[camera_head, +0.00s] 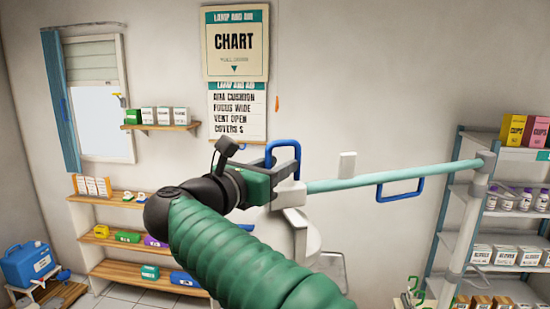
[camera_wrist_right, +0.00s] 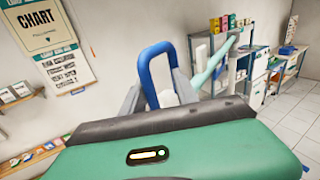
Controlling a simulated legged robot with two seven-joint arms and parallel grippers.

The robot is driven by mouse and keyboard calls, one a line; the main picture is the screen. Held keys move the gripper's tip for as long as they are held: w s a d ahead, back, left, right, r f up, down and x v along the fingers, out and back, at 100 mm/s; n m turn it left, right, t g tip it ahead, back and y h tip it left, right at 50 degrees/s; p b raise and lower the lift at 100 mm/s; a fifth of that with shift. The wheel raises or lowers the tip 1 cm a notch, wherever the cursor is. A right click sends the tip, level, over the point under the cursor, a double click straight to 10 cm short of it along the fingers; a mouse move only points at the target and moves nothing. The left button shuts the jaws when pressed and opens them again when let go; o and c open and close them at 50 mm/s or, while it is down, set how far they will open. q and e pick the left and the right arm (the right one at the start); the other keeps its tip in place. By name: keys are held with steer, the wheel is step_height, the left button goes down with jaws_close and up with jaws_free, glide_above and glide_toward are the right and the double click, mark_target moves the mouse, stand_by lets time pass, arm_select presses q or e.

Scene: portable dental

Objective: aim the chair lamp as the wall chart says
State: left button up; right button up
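The wall chart (camera_head: 237,100) reads "AIM CUSHION, FOCUS WIDE, VENT OPEN", then a covers line whose last character is unclear. The chair lamp's teal arm (camera_head: 350,182) runs from a pole at the right to a white lamp head (camera_head: 290,193), partly hidden by my right arm. A blue loop handle (camera_head: 285,146) stands up at the lamp end. My right gripper (camera_head: 272,168) is at this loop. In the right wrist view, the loop (camera_wrist_right: 157,65) stands between its two grey fingers, which are apart; whether they press on it is unclear. My left gripper is out of view.
A second blue loop (camera_head: 400,190) hangs from the lamp arm. Metal shelves (camera_head: 495,190) with boxes and bottles stand at the right. Wooden shelves (camera_head: 150,270) with small boxes line the left wall. A blue container (camera_head: 27,265) is at far left.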

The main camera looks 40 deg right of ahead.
steer(key=shift+s+r, duration=0.25)
steer(key=shift+s, duration=0.3)
steer(key=shift+o, duration=0.6)
steer(key=shift+s+a+r, duration=0.1)
steer(key=shift+s+a, duration=0.05)
steer(key=c, duration=0.4)
steer(key=shift+w, duration=0.2)
jaws_close()
